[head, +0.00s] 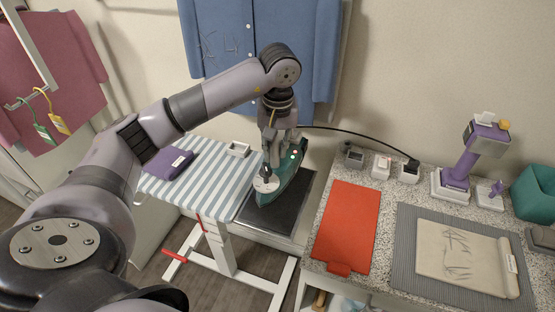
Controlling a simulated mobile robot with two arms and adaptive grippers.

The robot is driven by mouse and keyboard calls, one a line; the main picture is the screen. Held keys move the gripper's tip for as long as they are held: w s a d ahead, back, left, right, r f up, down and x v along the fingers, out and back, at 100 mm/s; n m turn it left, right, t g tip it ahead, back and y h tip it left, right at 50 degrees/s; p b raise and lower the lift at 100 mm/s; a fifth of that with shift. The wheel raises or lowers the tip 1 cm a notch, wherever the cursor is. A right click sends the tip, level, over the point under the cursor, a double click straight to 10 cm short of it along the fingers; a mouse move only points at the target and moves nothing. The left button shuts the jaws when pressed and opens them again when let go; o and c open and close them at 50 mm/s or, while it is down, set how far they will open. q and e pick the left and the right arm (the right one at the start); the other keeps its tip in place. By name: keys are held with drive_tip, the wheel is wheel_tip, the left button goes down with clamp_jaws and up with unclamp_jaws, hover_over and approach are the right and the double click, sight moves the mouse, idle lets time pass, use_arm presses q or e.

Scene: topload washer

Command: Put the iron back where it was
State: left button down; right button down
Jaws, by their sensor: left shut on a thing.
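The green iron (292,183) is at the right end of the striped ironing board (205,175), over the dark rest plate (291,218). My left gripper (269,172) is shut on the iron from above, and its fingers hide part of the handle. I cannot tell whether the iron touches the plate or hangs just above it. Small red and green lights show on the iron. A black cord (345,131) runs from it to a socket block (410,172) on the counter. My right gripper is out of view.
A folded purple cloth (173,165) and a small white tray (238,149) are on the board. The speckled counter at right holds a red mat (347,227), a grey ribbed mat (406,240) and a purple device (466,160). A blue shirt (225,35) hangs behind.

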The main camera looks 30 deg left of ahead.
sight(278, 163)
use_arm(q)
drive_tip(key=shift+w+a+r, duration=0.1)
drive_tip(key=shift+w+r, duration=0.1)
drive_tip(key=shift+w, duration=0.15)
drive_tip(key=shift+w+f, duration=0.1)
drive_tip(key=shift+f, duration=0.15)
drive_tip(key=shift+f+p, duration=0.7)
drive_tip(key=shift+f, duration=0.75)
wheel_tip(278, 163, down, 3)
drive_tip(key=shift+f+p, duration=0.1)
drive_tip(key=shift+p, duration=0.65)
drive_tip(key=shift+w+a+p, duration=0.1)
drive_tip(key=shift+w+p, duration=0.15)
drive_tip(key=shift+p, duration=0.05)
drive_tip(key=shift+w+f, duration=0.15)
drive_tip(key=shift+f, duration=0.15)
drive_tip(key=shift+f, duration=0.1)
